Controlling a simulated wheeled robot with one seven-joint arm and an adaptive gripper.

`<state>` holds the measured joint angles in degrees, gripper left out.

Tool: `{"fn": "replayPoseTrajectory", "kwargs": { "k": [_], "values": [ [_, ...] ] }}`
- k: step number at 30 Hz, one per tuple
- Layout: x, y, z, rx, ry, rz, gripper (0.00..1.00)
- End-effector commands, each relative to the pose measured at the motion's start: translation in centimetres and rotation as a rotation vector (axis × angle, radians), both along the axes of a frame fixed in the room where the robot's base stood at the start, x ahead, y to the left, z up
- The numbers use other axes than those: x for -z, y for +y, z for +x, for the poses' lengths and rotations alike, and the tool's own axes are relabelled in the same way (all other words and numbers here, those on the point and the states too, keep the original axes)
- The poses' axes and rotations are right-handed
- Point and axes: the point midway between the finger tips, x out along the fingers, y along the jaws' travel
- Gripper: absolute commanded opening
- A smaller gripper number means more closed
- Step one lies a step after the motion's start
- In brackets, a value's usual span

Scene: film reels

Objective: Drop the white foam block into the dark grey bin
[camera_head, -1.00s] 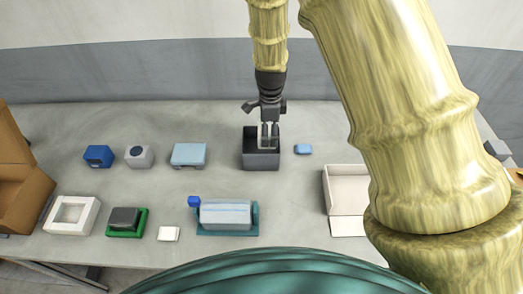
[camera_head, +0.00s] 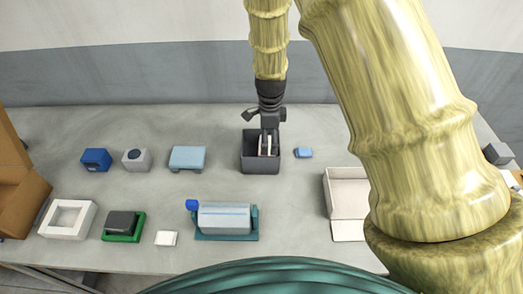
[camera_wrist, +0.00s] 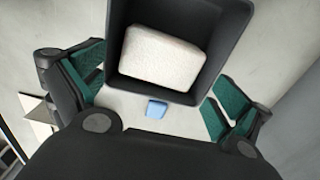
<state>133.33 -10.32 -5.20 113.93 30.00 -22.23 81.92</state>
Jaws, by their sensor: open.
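The white foam block (camera_wrist: 160,56) lies inside the dark grey bin (camera_wrist: 232,48) in the wrist view, tilted a little against the walls' direction. My gripper (camera_wrist: 158,92) is open, with its green-padded fingers spread on either side of the bin and clear of the block. In the head view the bin (camera_head: 260,167) stands at the back middle of the table, and my gripper (camera_head: 267,152) points down over it. The bin's inside is partly hidden there by my fingers.
A small blue block (camera_head: 303,153) sits just right of the bin. A light blue box (camera_head: 188,157) is to its left. A teal cradle with a grey roll (camera_head: 225,217) stands in front. A white open box (camera_head: 346,190) is at the right.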

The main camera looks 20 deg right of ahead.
Motion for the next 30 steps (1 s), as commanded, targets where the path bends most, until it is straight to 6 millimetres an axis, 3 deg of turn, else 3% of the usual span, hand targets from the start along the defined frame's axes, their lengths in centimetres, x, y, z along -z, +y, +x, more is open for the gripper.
{"fn": "replayPoseTrajectory", "kwargs": {
  "k": [7, 22, 30],
  "values": [
    [-1.8, 0.0, 0.1, 0.000, -0.002, -0.001, 1.00],
    [-9.8, 0.0, 0.1, 0.000, -0.003, -0.001, 1.00],
    [-11.8, 0.0, 0.0, 0.000, -0.001, 0.000, 1.00]
  ]
}}
